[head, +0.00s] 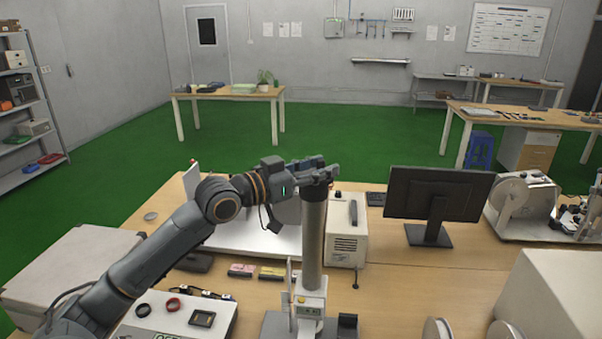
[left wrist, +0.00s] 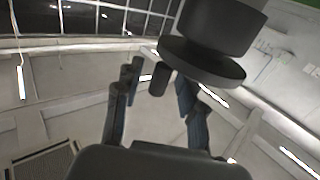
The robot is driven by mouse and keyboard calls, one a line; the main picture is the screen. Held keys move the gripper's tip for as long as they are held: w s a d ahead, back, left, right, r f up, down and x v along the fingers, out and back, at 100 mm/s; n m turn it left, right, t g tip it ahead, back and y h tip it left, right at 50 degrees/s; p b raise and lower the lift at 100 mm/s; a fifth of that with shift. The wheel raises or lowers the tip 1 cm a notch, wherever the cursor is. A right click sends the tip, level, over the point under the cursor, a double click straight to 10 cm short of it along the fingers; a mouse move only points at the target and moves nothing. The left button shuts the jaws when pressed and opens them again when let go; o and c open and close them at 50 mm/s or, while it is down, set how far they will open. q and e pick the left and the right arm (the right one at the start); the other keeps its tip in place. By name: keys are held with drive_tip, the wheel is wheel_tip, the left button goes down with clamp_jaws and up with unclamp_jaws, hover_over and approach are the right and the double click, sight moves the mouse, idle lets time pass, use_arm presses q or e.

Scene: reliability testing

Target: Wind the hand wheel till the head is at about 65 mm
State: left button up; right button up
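A test stand with a thick grey column (head: 314,240) stands on the near table, its base (head: 270,325) at the bottom edge of the head view. The dark hand wheel shows as a round disc (left wrist: 205,62) in the left wrist view, with a short handle peg (left wrist: 159,80) projecting from it. My left gripper (head: 325,170) is at the column's top in the head view. In the left wrist view its fingers (left wrist: 160,92) are apart, one on each side of the peg, with gaps visible. The head's height reading cannot be read. My right gripper is out of view.
A white instrument box (head: 347,232) stands just right of the column, and a monitor (head: 437,195) farther right. A panel with rings (head: 180,318) and small pink and yellow blocks (head: 257,271) lie left of the column.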

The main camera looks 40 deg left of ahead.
use_arm(q)
drive_tip(key=v, duration=1.1)
drive_tip(key=shift+s+a, duration=0.2)
drive_tip(key=shift+s, duration=0.1)
